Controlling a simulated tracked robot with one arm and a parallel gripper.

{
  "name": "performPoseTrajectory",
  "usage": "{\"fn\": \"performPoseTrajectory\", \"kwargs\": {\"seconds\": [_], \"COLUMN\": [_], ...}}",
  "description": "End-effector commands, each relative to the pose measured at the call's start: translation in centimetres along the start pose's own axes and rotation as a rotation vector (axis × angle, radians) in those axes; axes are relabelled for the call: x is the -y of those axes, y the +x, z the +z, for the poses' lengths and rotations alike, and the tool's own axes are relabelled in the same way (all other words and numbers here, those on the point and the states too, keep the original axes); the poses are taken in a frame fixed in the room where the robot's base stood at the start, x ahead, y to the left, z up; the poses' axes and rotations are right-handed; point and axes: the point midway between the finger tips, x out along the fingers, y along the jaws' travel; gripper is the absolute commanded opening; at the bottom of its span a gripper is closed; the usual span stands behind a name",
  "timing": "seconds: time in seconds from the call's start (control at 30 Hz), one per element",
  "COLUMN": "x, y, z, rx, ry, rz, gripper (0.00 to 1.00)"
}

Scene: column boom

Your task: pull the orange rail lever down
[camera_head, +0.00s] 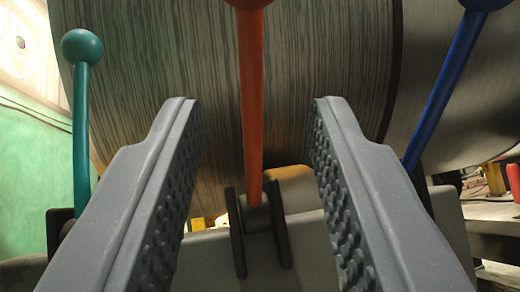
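The orange lever (251,95) stands nearly upright in the middle of the view, its knob cut off at the top edge. Its foot sits between two dark plates of a pivot bracket (257,230). My gripper (256,110) is open, with one grey ribbed finger on each side of the lever. There is a clear gap between the lever and each finger, and neither seems to touch it.
A green lever (81,130) with a round knob stands at the left. A blue lever (445,90) leans to the right, partly behind my right finger. The grey rail (310,232) carries the bracket. Large dark, wood-grained cylinders (330,60) fill the background.

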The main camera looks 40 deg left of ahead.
Motion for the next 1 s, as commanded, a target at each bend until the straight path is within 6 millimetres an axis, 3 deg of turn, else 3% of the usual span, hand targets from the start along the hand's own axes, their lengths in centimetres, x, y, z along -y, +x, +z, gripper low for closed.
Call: {"fn": "performPoseTrajectory", "kwargs": {"seconds": [0.13,0.4,1.0], "x": [0.0,-0.2,-0.1], "y": [-2.9,-4.5,-5.2], "z": [0.2,0.2,0.1], "rx": [0.005,0.002,0.001], "ry": [0.001,0.0,0.0], "rz": [0.004,0.003,0.002], "gripper": [0.33,0.33,0.33]}}
